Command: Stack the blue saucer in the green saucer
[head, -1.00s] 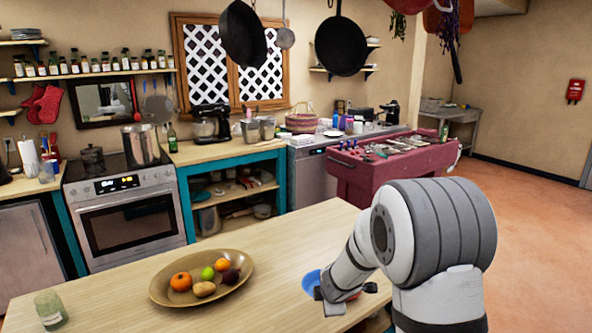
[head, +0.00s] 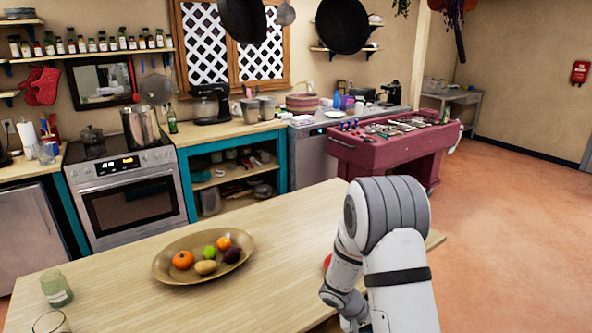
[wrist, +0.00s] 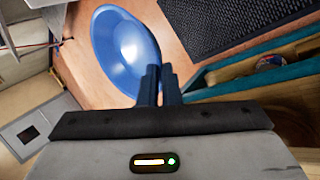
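The blue saucer (wrist: 122,48) shows in the wrist view, just beyond my gripper. My gripper (wrist: 157,72) has its two dark fingers close together on the saucer's near rim, holding it tilted over the floor. In the head view my arm hides the gripper and the blue saucer. I do not see the green saucer in any view.
A brown bowl of fruit (head: 165,272) and a green glass jar (head: 57,290) stand on the wooden table (head: 290,235). A small red thing (head: 327,261) shows partly behind my arm. A dark mat (wrist: 225,22) lies on the floor.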

